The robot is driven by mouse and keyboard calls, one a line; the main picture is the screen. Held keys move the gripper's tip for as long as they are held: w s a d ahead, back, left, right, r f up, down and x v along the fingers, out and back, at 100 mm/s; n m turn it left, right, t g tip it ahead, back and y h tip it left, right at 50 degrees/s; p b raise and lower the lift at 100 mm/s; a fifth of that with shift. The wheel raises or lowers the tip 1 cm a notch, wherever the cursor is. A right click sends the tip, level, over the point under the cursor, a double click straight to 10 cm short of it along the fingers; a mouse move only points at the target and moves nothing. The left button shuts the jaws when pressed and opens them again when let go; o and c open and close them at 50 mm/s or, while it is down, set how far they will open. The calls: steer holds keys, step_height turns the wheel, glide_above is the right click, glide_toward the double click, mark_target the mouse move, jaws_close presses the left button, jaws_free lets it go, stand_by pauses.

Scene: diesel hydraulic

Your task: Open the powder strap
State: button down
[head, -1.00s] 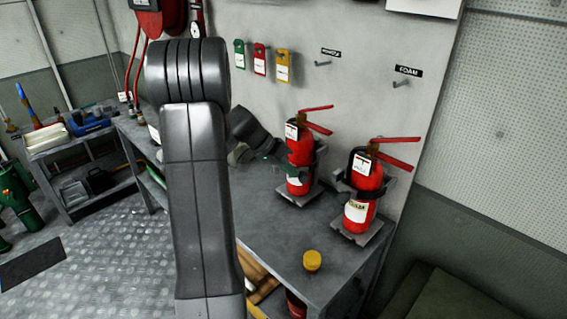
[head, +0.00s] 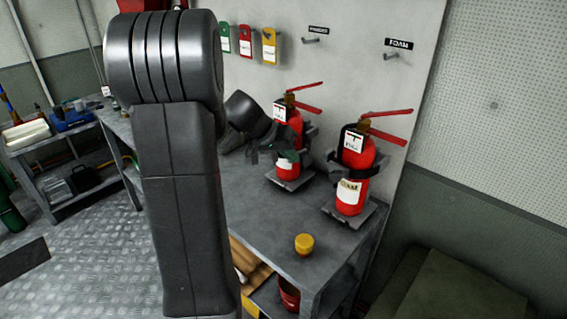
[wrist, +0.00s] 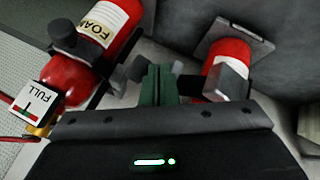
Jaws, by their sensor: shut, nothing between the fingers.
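The powder extinguisher (head: 287,130) is red and stands upright in its bracket on the bench, left of the foam extinguisher (head: 354,160). In the wrist view, the powder extinguisher (wrist: 222,62) is at the upper right, with a grey block (wrist: 233,78) of its strap or bracket across it. The foam extinguisher (wrist: 78,75) is at the left there. My gripper (wrist: 158,84) has its green fingers together and empty, between the two extinguishers in that view. In the head view my gripper (head: 276,148) overlaps the powder extinguisher's front left. I cannot tell whether it touches the strap.
The bench top (head: 235,195) is clear in front of the brackets except for a yellow-capped item (head: 304,244). Colored tags (head: 268,46) and hooks (head: 390,56) are on the wall behind. My arm hides part of the bench's left side.

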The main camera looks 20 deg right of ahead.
mark_target(304, 157)
steer(key=shift+s+d+n+t+b, duration=0.5)
steer(key=shift+s+d+n+b, duration=0.2)
steer(key=shift+s+d+b, duration=0.5)
steer(key=shift+w+d, duration=0.1)
steer(key=shift+w, duration=0.05)
